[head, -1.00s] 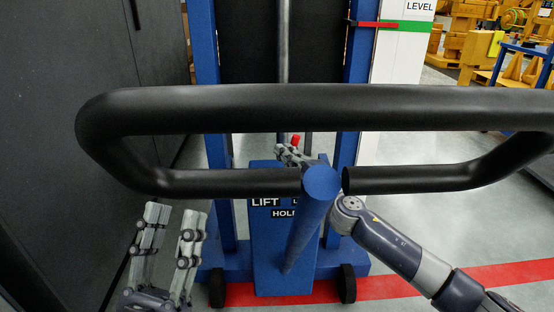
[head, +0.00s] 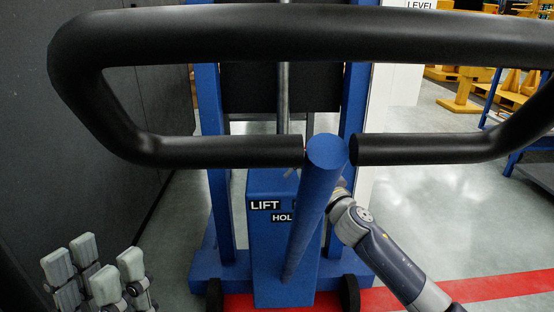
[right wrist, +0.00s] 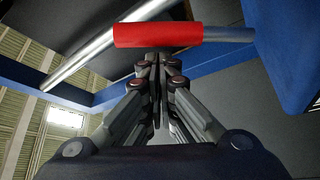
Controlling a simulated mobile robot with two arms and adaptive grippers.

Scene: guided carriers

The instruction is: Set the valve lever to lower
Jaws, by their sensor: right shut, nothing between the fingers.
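The valve lever's red grip (right wrist: 158,35) lies across the upper middle of the right wrist view, with a metal rod beside it. My right gripper (right wrist: 158,68) is shut and empty, its fingertips right at the grip's lower edge; I cannot tell whether they touch. In the head view, the lever and my right fingers are hidden behind the blue post and the black handle. The blue valve box (head: 268,240) shows the labels LIFT and HOL, partly covered by the post. My left gripper (head: 97,268) is open and empty at the bottom left.
A thick black handle (head: 270,38) loops across the front, near the camera. The blue post (head: 312,205) slants down from its middle. A dark wall (head: 110,180) stands at the left. Open floor (head: 440,210) with a red stripe lies to the right.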

